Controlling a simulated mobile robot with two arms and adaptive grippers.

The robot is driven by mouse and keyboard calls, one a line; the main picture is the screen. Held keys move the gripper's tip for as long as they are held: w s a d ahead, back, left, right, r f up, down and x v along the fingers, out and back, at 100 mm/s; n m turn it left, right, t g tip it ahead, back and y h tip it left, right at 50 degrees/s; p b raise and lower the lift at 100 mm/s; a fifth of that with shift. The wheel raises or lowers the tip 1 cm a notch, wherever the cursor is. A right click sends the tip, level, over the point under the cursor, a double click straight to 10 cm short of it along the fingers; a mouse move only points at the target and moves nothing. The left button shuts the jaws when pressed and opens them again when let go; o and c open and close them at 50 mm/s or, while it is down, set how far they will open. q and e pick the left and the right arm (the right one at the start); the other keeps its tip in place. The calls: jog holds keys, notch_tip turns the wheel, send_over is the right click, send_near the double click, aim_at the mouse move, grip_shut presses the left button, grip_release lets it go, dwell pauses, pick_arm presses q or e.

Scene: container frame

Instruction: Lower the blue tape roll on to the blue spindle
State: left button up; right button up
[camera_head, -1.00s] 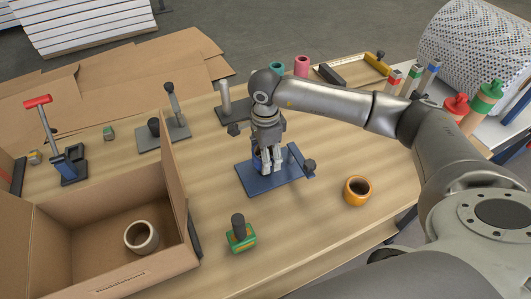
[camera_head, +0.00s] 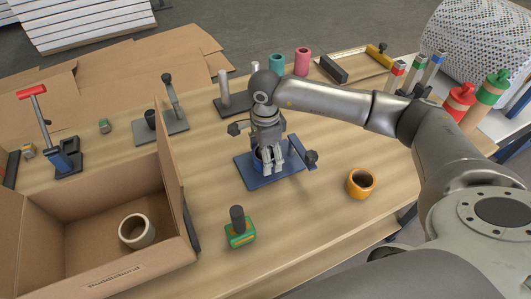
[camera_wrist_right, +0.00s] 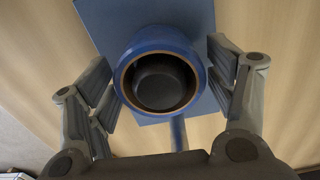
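My right gripper (camera_head: 267,170) reaches down over the blue base plate (camera_head: 241,164) on the bench. In the right wrist view my gripper's fingers (camera_wrist_right: 162,85) flank the blue tape roll (camera_wrist_right: 122,62) on both sides and are closed on it. The roll shows as a thick blue ring with a tan core. The dark top of the spindle (camera_wrist_right: 160,82) shows inside its hole, and the blue plate lies behind. In the head view the fingers hide most of the roll and spindle. I cannot tell whether the roll touches the plate. My left gripper is out of view.
An orange roll (camera_head: 361,183) stands right of the plate. A green block with a dark knob (camera_head: 240,232) stands in front. An open cardboard box (camera_head: 100,270) holding a cream roll (camera_head: 137,231) is at left. Teal (camera_head: 277,64) and pink (camera_head: 302,62) rolls stand behind.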

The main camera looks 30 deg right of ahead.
jog(key=shift+o, duration=0.5)
jog(key=shift+r, duration=0.15)
notch_tip(320, 180, up, 12)
dwell(0.6)
